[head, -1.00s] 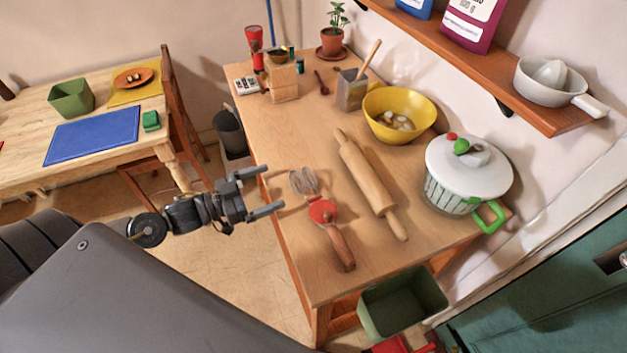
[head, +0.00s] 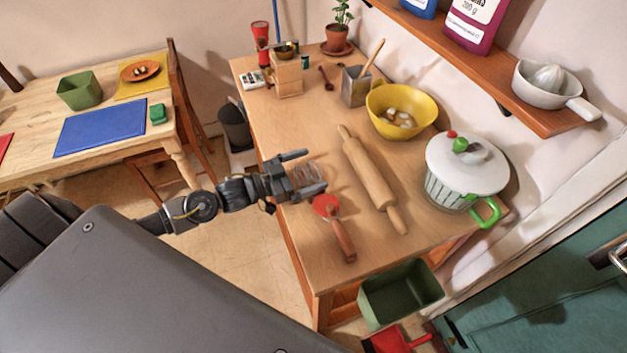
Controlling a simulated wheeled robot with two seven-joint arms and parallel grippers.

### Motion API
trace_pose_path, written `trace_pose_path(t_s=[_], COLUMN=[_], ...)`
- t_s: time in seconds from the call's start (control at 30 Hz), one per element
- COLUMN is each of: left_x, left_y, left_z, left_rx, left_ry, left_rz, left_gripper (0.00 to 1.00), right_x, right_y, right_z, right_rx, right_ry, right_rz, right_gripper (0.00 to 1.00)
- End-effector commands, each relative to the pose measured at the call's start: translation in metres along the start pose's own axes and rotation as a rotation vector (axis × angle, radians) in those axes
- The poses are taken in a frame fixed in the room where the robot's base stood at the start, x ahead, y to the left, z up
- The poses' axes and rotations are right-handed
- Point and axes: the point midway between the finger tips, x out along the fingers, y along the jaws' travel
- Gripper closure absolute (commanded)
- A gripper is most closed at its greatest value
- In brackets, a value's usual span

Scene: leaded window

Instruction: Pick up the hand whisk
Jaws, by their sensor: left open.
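The hand whisk (head: 328,207) lies on the wooden table, with a red gear wheel and a brown wooden handle pointing to the table's front. Its wire beaters show faintly between and behind the fingers of my left gripper (head: 313,170). That gripper is open, with one finger on the far side of the beaters and one on the near side, toward the gear wheel. I cannot tell whether the fingers touch the whisk or how high they are above the table. My right gripper is not in view.
A rolling pin (head: 370,175) lies just right of the whisk. A yellow bowl (head: 428,118) and a white-lidded salad spinner (head: 466,165) stand farther right. A green bin (head: 400,294) is below the table's front edge. The tabletop left of the handle is bare.

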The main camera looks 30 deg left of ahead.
Motion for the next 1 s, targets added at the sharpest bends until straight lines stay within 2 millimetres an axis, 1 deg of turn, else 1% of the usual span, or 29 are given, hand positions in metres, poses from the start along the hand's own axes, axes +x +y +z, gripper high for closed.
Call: trace_pose_path(t_s=[0.1,0.27,0.3,0.6,0.67,1.0], left_x=[0.0051,0.0051,0.0050,0.0048,0.0048,0.0050], left_y=[-0.0004,-0.0003,-0.0003,-0.0003,-0.0003,-0.0004], left_z=[0.0000,0.0006,0.0006,0.0005,0.0004,-0.0037], left_rx=[0.000,0.001,0.001,0.001,0.001,0.002], left_ry=[-0.001,-0.002,-0.001,-0.001,-0.001,0.001], left_rz=[-0.001,-0.001,-0.001,-0.001,-0.001,0.000], left_gripper=[0.00,0.00,0.01,0.41,0.48,0.48], right_x=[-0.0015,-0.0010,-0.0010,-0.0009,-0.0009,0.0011], right_y=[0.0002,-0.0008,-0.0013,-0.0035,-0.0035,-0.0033], right_z=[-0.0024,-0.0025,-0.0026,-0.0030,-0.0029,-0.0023], right_rx=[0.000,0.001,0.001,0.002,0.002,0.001], right_ry=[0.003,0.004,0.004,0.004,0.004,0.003], right_rz=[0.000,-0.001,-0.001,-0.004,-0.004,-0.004], right_gripper=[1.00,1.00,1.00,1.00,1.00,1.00])
